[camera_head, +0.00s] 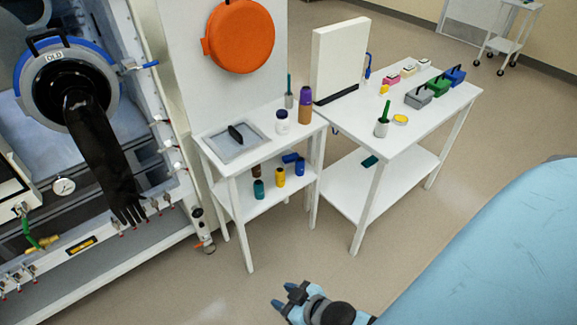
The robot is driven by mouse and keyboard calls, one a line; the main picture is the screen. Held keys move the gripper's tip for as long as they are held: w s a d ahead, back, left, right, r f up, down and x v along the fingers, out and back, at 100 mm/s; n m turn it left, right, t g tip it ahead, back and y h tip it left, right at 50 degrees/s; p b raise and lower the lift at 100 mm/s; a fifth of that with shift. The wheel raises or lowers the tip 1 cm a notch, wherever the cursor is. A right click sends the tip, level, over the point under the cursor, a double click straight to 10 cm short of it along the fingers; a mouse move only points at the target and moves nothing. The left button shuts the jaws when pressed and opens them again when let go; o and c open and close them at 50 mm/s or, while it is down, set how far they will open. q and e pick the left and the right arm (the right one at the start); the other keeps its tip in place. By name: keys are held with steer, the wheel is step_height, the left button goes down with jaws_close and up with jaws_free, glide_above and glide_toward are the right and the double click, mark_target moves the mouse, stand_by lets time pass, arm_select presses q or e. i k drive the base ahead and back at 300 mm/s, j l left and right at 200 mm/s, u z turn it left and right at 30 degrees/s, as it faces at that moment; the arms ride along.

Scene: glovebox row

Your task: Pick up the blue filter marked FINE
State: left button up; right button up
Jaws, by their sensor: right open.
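A blue block-shaped item with a dark handle (455,75) sits at the right end of the right white table. It may be the blue filter, but no FINE marking can be read. A green one (438,86) and a grey one (418,97) stand beside it in a row. Blue cylinders (296,162) also show on the lower shelf of the left table. My right gripper (283,296) is open and empty at the bottom of the view, over the floor, well apart from both tables. My left gripper is not in view.
The right table (425,123) also bears small coloured blocks, a green-handled cup (382,126) and an upright white panel (340,55). The left table (254,155) holds bottles and a tray. A glovebox with a black glove (105,160) stands left. Floor in front is clear.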

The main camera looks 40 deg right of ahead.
mark_target(301, 161)
steer(key=l, duration=1)
steer(key=i+l, duration=0.15)
steer(key=l, duration=1.9)
steer(key=i, duration=0.05)
